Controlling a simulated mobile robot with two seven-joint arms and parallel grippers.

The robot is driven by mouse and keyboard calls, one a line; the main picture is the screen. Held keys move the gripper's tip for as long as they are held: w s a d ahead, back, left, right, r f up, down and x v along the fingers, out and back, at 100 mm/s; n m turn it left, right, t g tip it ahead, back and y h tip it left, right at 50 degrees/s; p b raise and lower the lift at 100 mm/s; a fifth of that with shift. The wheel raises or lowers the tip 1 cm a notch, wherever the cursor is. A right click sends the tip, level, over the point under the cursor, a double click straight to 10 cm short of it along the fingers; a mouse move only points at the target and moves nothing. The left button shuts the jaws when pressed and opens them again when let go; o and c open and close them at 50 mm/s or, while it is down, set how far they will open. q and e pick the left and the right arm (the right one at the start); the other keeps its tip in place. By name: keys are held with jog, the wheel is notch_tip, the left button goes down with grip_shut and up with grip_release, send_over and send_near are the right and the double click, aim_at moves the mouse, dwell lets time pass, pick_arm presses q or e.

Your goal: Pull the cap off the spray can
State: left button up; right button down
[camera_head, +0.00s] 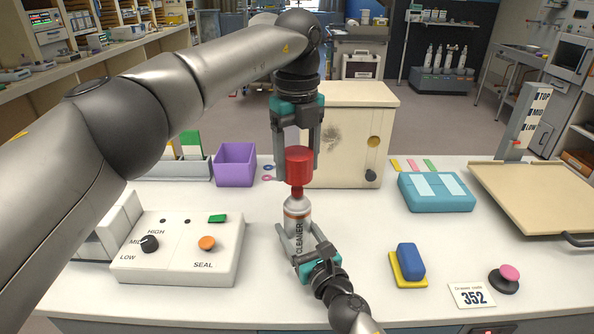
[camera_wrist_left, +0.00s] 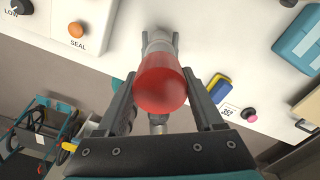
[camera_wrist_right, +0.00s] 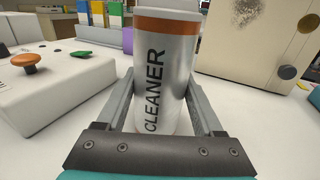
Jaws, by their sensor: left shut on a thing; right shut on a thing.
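A narrower red piece shows between the cap and the can's white shoulder. I cannot tell whether the cap still touches it. The cap is also in the left wrist view (camera_wrist_left: 160,85).
A control box (camera_head: 180,248) with a knob and orange button is at left. A purple bin (camera_head: 235,165) and a cream cabinet (camera_head: 345,135) stand behind. A teal case (camera_head: 436,192), blue block (camera_head: 410,258) and pink-topped button (camera_head: 508,276) are at right.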

grip_release()
jog(key=v, duration=1.2)
